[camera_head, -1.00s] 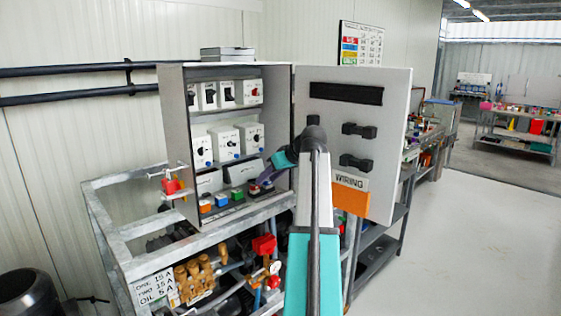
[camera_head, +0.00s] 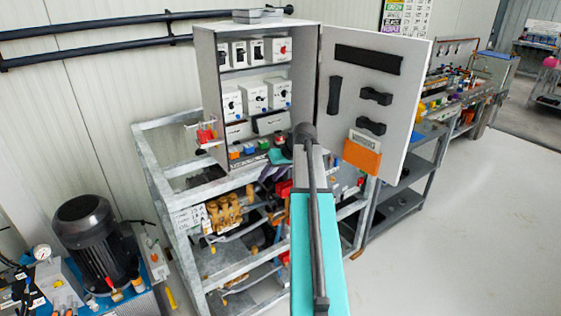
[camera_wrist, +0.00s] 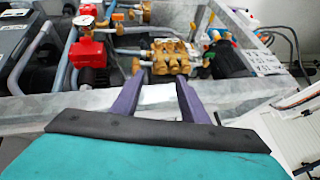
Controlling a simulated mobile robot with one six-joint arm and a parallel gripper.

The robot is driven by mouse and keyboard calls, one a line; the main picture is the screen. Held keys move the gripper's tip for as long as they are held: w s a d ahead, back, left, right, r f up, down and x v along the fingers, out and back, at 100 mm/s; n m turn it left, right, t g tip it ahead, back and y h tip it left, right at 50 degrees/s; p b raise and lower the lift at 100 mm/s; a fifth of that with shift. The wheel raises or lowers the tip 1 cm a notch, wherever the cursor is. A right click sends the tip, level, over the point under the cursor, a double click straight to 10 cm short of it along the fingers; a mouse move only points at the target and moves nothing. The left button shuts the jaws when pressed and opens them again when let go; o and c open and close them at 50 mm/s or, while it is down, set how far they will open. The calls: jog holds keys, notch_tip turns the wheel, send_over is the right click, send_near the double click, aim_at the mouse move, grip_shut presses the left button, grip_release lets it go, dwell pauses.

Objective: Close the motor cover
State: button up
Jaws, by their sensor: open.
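A black motor (camera_head: 88,240) stands upright on a blue base at the lower left of the head view. I cannot tell which part is the motor cover or whether it is open. My gripper's two purple fingers (camera_wrist: 161,76) are spread and empty in the wrist view. They are over the grey rail (camera_wrist: 75,103) of the pump frame, with the brass pump (camera_wrist: 170,55) beyond them. In the head view my arm hides most of the gripper. It is at the frame in front of the cabinet, well to the right of the motor.
An electrical cabinet (camera_head: 204,68) stands on the frame, its door (camera_head: 395,85) swung open to the right. An orange holder (camera_head: 361,155) is on the door. Red valves (camera_wrist: 87,52) and pipes crowd the frame. Open floor (camera_head: 465,240) lies at right.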

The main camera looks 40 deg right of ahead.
jog(key=s+a+f+g+b, duration=0.2)
jog(key=a+f+b, duration=0.1)
jog(key=a+f, duration=0.8)
jog(key=s+a+f+g+y+b, duration=0.1)
jog(key=s+a+f+g+b, duration=0.15)
jog(key=a+f, duration=0.85)
jog(key=s+a+f+g+b, duration=0.25)
jog(key=a+f, duration=0.35)
jog(key=f, duration=1.1)
jog(key=s+a+f+n+g+h+b, duration=0.1)
jog(key=s+a+f+b, duration=0.1)
jog(key=s+a+f, duration=0.3)
jog(key=s+a+f+g+b, duration=0.2)
jog(key=s+a+f, duration=0.3)
jog(key=s+f, duration=0.6)
jog(key=s+a+f+n+g+h+b, duration=0.1)
jog(key=s+a+f+b, duration=0.2)
jog(key=s+a+f, duration=0.2)
jog(key=s+f, duration=0.3)
jog(key=s, duration=0.4)
jog(key=shift+s+a+f+n+g+h, duration=0.3)
jog(key=shift+s+a+f+g, duration=0.05)
jog(key=shift+s+a+g, duration=0.05)
jog(key=shift+c, duration=1.2)
jog(key=shift+s, duration=0.1)
